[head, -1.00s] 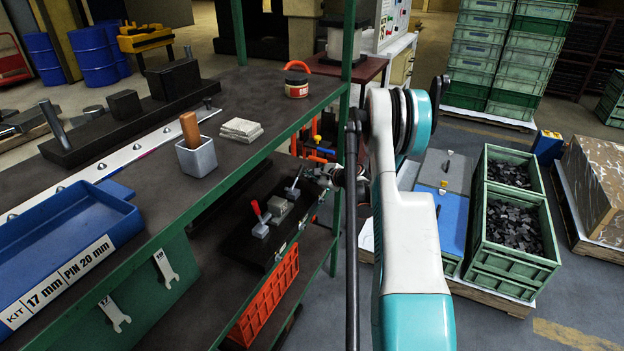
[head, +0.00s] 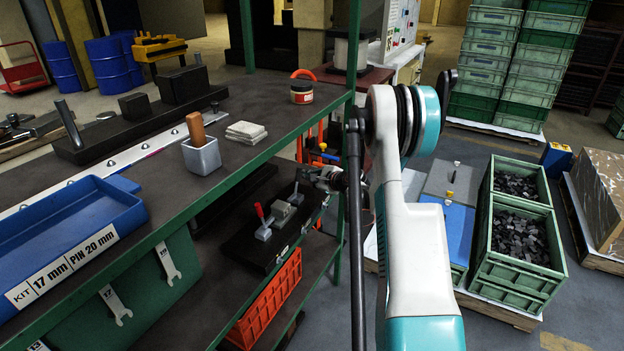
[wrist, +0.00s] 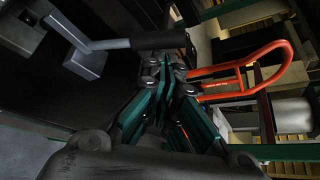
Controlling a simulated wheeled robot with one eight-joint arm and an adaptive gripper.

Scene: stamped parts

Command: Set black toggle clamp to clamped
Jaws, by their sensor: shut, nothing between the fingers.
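The black toggle clamp (head: 295,194) is on a dark fixture plate on the lower shelf, at the plate's far right end. In the head view its lever stands up steeply. The wrist view shows its grey base (wrist: 86,64), a metal lever and the black handle grip (wrist: 158,40), whose end is close to my fingertips. My gripper (head: 318,175) is right of the clamp, partly hidden behind my arm. In the wrist view my gripper (wrist: 166,68) is shut and empty. I cannot tell whether it touches the grip.
A red-handled clamp (head: 263,228) and a grey block (head: 281,213) share the plate. The upper shelf (head: 240,95) overhangs the plate, and a green post (head: 349,130) rises beside my arm. An orange crate (head: 268,300) is below.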

